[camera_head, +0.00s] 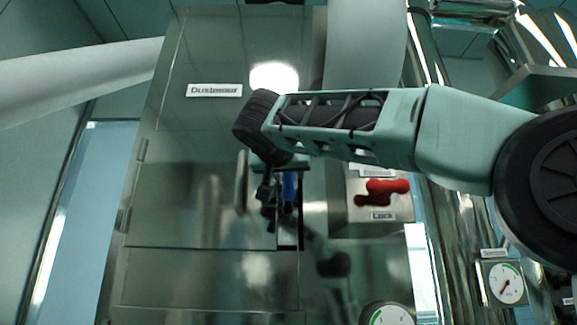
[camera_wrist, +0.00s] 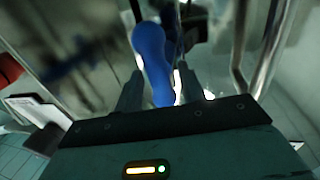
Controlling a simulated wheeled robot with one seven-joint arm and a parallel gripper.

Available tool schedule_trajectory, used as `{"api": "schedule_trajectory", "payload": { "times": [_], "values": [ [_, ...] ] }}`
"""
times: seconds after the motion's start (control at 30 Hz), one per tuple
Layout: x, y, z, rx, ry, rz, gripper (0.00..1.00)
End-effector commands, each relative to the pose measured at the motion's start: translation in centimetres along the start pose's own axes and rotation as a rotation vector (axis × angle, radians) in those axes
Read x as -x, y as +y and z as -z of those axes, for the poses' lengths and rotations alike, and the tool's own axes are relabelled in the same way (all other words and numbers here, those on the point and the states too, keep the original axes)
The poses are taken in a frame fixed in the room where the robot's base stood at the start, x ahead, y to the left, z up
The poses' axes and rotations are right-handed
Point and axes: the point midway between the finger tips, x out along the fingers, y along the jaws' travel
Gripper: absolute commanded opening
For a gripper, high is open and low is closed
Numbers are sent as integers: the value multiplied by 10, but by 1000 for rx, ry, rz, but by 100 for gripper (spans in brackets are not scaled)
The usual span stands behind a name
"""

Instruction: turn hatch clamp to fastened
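The hatch clamp appears as a blue rounded handle (camera_head: 289,188) at the right edge of the dustproof hatch (camera_head: 185,205). In the wrist view the blue handle (camera_wrist: 152,58) reaches down between my fingers. My gripper (camera_wrist: 160,92) is open, with one finger on each side of the handle. A narrow bright gap shows between the handle and the right finger; contact on the left side is unclear. In the head view my gripper (camera_head: 277,195) is in front of the hatch edge, partly hidden by my wrist. The clamp's base is hidden.
A red knob (camera_head: 382,191) sits on a plate labelled "Lock" (camera_head: 381,215) to the right of the clamp. A vertical hatch handle (camera_head: 241,182) stands close left of my gripper. Gauges (camera_head: 506,283) and shiny pipes are at the lower right.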

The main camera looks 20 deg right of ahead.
Motion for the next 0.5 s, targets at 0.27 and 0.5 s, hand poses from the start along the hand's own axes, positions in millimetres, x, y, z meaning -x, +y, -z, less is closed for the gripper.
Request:
{"api": "schedule_trajectory", "payload": {
  "times": [0.27, 0.5],
  "values": [
    [-10, 0, -1, 0, -1, 0, 40],
    [-9, 0, -1, 0, -1, 0, 15]
  ]
}}
